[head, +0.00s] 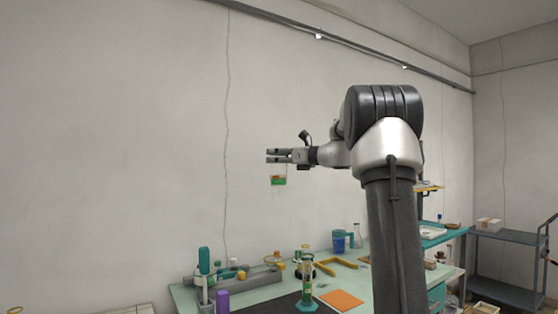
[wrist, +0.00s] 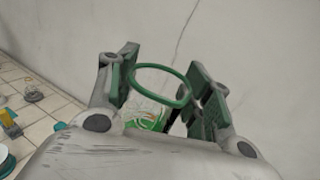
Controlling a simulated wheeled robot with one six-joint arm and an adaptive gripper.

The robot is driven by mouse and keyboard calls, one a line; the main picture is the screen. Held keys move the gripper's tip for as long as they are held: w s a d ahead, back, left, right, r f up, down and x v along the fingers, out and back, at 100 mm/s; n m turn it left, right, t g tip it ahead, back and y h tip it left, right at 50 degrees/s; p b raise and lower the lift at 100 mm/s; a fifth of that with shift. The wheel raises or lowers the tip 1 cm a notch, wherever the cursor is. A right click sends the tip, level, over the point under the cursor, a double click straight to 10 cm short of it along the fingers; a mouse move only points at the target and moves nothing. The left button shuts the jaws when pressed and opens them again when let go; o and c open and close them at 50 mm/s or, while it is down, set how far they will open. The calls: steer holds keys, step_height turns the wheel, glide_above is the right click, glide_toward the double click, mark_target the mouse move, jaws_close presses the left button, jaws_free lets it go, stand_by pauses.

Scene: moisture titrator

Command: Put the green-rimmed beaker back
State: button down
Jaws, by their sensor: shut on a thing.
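My gripper (head: 270,156) is shut on the green-rimmed beaker (head: 278,176) and holds it high in front of the wall, above the bench. In the head view the beaker looks upright, with green and some orange-red showing on it. In the wrist view the beaker's green rim (wrist: 187,98) shows as a ring between the two finger pads of my gripper (wrist: 162,93). Green also shows low inside the ring.
The bench (head: 190,296) below holds a purple bottle (head: 222,301), a teal-topped tool (head: 204,262), a green-based cylinder (head: 307,290), an orange mat (head: 341,300), a yellow angled piece (head: 338,263) and a blue jug (head: 340,240). A grey cart (head: 508,240) stands at the right. The air around the beaker is clear.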

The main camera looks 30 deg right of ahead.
step_height(320, 180, down, 12)
steer(key=w, duration=0.2)
steer(key=s+a+f, duration=0.3)
steer(key=f, duration=0.5)
steer(key=s+a+f, duration=0.3)
steer(key=s+f, duration=0.1)
steer(key=f, duration=0.4)
steer(key=s+a+f, duration=0.3)
steer(key=a+f, duration=0.1)
steer(key=f, duration=0.4)
steer(key=shift+s+f, duration=0.15)
steer(key=shift+f, duration=2.85)
steer(key=shift+f, duration=0.65)
